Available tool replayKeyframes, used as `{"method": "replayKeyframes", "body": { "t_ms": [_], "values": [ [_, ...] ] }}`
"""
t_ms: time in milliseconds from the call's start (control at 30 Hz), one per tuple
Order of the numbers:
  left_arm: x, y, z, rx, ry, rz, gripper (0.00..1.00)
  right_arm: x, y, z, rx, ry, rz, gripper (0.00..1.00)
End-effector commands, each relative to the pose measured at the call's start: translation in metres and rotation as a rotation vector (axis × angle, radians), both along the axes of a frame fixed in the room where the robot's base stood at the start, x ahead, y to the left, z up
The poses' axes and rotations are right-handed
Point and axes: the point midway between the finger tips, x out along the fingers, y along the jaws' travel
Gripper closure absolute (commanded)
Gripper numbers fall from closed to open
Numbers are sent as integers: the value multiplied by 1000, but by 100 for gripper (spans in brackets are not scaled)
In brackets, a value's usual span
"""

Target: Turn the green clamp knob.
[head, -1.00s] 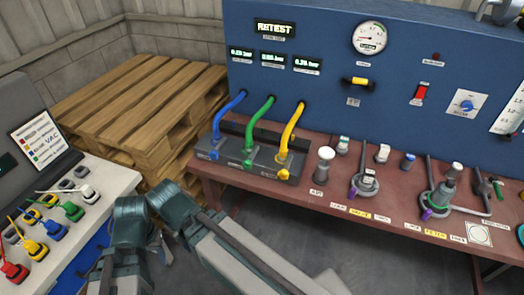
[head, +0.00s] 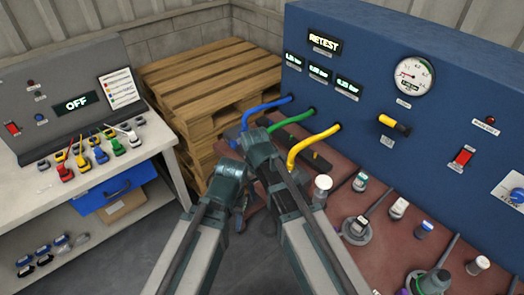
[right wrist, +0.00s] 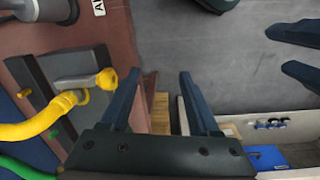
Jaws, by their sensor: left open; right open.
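The green hose (head: 290,119) runs from the blue panel down to the dark clamp block, between the blue hose (head: 265,108) and the yellow hose (head: 318,144). In the head view my arms hide most of the block and the green clamp knob. In the right wrist view a small green part (right wrist: 54,134), probably that knob, shows beside the block, left of my right gripper. My right gripper (right wrist: 160,95) is open and empty, its left finger near the yellow knob (right wrist: 107,79). My left gripper (head: 239,220) is open, low in front of the bench; its fingers show at the right edge of the right wrist view.
The red-brown bench (head: 385,258) holds several fittings right of the block. Wooden pallets (head: 210,78) stand behind. Floor lies open between the benches.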

Motion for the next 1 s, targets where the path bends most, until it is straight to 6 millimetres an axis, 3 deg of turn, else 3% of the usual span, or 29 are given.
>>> {"method": "replayKeyframes", "body": {
  "t_ms": [33, 200, 300, 400, 533, 767, 1000],
  "values": [
    [0, 0, 33, 0, 0, 0, 50, 43, 7, 33, 11, 0, 22, 38],
    [0, 0, 74, 0, 0, -1, 50, 124, 12, 74, 43, -5, 109, 38],
    [0, 0, 90, 0, 0, -1, 50, 156, 13, 89, 56, -8, 147, 38],
    [0, 0, 98, 0, 0, -1, 50, 176, 13, 97, 64, -10, 171, 38],
    [0, 0, 101, 0, 0, -2, 50, 185, 12, 100, 70, -13, 187, 38],
    [0, 0, 96, 0, 0, -2, 50, 184, 12, 96, 70, -13, 188, 38],
    [0, 0, 79, 0, 0, -1, 50, 184, 12, 79, 70, -13, 187, 38]
  ]
}}
